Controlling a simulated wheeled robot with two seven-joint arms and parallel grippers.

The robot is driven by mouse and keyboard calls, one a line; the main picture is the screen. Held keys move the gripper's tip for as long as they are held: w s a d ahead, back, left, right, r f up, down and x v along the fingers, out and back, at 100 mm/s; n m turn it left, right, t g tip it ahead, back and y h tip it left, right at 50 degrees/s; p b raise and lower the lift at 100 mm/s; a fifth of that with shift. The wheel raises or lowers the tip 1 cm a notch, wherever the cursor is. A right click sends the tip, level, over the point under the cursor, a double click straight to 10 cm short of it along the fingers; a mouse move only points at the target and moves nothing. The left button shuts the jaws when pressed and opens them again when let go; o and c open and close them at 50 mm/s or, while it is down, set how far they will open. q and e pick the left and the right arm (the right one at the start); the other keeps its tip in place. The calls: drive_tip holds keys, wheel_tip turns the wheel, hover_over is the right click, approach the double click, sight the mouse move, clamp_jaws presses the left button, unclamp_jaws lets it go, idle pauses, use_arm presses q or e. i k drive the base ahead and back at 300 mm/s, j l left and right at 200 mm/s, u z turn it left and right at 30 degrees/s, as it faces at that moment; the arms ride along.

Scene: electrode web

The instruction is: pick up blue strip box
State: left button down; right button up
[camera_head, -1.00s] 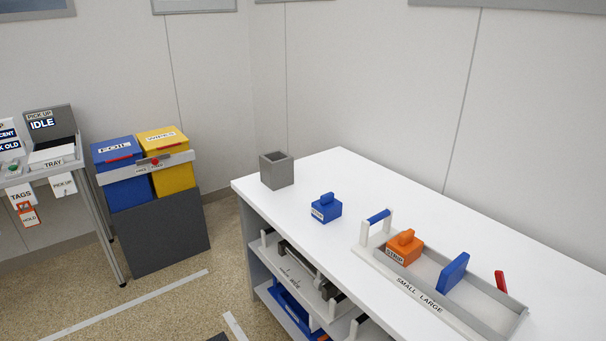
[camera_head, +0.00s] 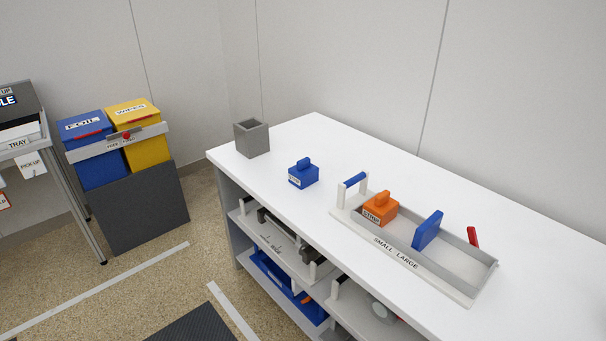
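The blue strip box (camera_head: 303,176) is a small blue block with a knob handle on top and a white label on its front. It stands upright on the white tabletop (camera_head: 290,142), between the grey open cup and the tray. Nothing touches it. Neither of my grippers shows in the head view.
A white tray (camera_head: 452,290) marked SMALL LARGE holds an orange strip box (camera_head: 380,208) and a blue divider (camera_head: 427,230). A grey square cup (camera_head: 252,138) stands at the table's left corner. Shelves below hold a blue bin (camera_head: 287,291). Blue and yellow bins (camera_head: 138,118) stand at left.

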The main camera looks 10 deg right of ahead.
sight(302, 175)
drive_tip(key=i+j, duration=0.85)
drive_tip(key=i, duration=0.15)
